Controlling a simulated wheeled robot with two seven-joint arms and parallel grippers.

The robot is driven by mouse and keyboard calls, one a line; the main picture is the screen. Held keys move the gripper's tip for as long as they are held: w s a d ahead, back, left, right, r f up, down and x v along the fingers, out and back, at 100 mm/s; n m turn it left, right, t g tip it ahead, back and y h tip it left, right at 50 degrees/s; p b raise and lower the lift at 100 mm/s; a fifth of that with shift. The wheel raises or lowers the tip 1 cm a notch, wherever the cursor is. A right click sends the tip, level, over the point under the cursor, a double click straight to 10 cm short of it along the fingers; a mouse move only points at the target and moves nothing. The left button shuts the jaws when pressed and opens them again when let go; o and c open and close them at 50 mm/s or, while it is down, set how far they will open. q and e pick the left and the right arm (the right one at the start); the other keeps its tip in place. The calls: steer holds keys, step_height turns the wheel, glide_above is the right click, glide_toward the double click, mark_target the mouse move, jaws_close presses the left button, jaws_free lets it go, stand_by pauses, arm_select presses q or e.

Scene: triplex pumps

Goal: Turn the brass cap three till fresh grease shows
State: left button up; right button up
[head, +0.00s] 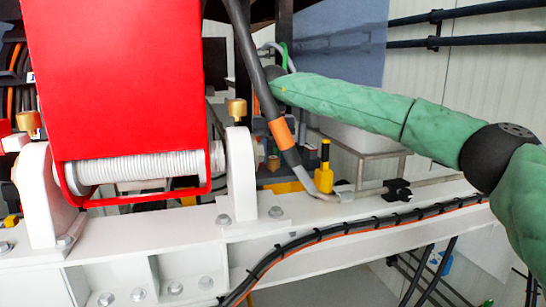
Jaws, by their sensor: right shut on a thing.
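One brass cap (237,110) sits upright on top of a white bearing lug, just right of the red guard. A second brass cap (29,124) tops the lug at the far left. No numbers or fresh grease can be made out on them. My left gripper is not in view.
The red guard (120,75) stands over a ribbed grey roller (140,168) between the lugs. A dark hose with an orange band (281,133) crosses in front of my right gripper.

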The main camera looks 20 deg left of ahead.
mark_target(273, 157)
steer(key=m+b, duration=0.1)
steer(key=m, duration=0.4)
steer(key=shift+m, duration=0.3)
steer(key=m+b, duration=0.1)
steer(key=m, duration=0.4)
steer(key=shift+b, duration=0.4)
steer(key=shift+m, duration=0.3)
steer(key=o, duration=1)
steer(key=shift+c, duration=0.2)
step_height(273, 157, up, 7)
steer(key=shift+r, duration=0.4)
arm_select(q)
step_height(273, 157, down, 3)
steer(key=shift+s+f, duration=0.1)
